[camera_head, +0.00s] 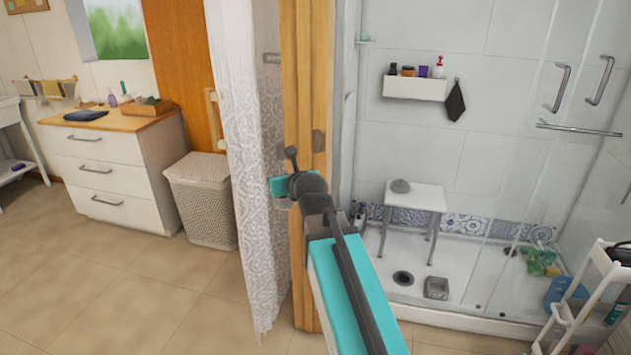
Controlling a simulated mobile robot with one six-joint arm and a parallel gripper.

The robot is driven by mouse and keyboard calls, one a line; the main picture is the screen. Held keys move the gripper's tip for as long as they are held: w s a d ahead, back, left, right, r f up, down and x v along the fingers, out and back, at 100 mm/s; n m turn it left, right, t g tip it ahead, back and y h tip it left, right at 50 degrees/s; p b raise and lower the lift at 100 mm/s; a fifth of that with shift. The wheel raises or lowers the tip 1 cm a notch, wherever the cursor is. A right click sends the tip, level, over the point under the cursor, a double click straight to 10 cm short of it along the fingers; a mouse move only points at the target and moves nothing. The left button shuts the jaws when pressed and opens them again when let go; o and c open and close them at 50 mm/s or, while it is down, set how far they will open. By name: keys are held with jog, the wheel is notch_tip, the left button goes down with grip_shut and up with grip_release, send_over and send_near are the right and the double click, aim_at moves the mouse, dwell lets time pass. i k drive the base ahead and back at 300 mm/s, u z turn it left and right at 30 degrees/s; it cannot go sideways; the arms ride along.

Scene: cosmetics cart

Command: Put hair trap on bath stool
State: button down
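The white bath stool (417,197) stands upright on the shower floor against the back wall. A small grey domed disc (400,186), which looks like the hair trap, rests on the left part of its seat. A dark round piece (403,278) lies on the shower floor in front of the stool; it looks like the drain. My teal and dark grey arm rises from the bottom centre, in front of the wooden door post. Its far end is at the post, well apart from the stool. I cannot make out the gripper fingers or anything held.
A small grey box (436,287) sits on the shower floor. A white cart (561,318) with bottles stands at lower right. Glass doors, the wooden post (307,92) and a lace curtain (248,155) border the opening. The tiled floor (155,285) at left is clear.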

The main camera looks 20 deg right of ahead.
aim_at(423, 200)
jog(key=u, duration=0.05)
jog(key=k, duration=1.05)
jog(key=z, duration=1.2)
jog(key=i, duration=0.95)
